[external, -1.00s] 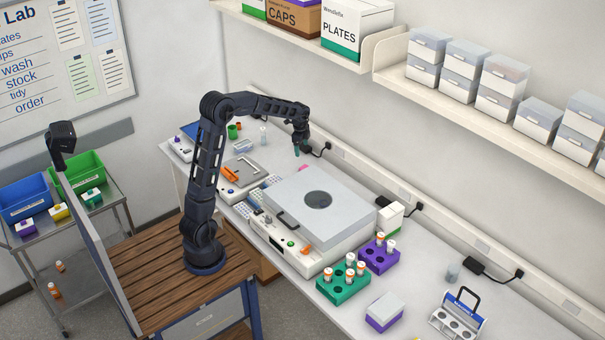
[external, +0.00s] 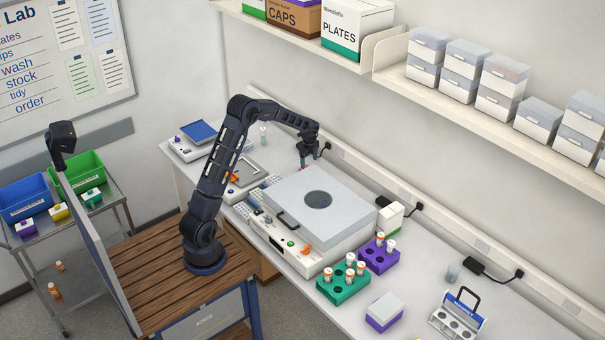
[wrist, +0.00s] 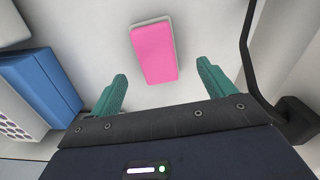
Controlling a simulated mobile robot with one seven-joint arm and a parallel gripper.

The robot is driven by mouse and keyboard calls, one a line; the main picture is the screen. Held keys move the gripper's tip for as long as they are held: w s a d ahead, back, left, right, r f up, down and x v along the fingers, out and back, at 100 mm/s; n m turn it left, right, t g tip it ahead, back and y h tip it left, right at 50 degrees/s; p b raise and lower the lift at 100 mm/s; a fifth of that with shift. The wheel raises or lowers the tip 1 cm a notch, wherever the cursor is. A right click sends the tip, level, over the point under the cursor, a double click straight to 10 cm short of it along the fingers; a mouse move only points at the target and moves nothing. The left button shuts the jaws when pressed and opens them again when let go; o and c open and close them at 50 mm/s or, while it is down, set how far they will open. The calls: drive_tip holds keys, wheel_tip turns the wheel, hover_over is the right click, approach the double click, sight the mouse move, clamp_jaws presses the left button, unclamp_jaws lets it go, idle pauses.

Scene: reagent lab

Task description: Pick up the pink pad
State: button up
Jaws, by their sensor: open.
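The pink pad (wrist: 154,52) lies flat on the white bench in the wrist view, a rounded rectangle with a pale edge, slightly tilted. My gripper (wrist: 160,88) has its two green fingers spread wide, with nothing between them. The pad is ahead of the fingertips and roughly centred between them, apart from both. In the external view my gripper (external: 304,164) hangs low over the bench behind the large grey-lidded machine. There the pad is mostly hidden, with only a trace of pink below the fingers.
The grey-lidded machine (external: 345,200) stands close to the right of my gripper in the external view. In the wrist view a blue block (wrist: 42,85) lies to the left and a black cable (wrist: 246,45) to the right. Bare bench surrounds the pad.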

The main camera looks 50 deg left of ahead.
drive_tip(key=shift+s+f, duration=0.15)
drive_tip(key=shift+f, duration=1.4)
drive_tip(key=shift+s+f, duration=0.1)
drive_tip(key=shift+f, duration=1.4)
drive_tip(key=c, duration=1.1)
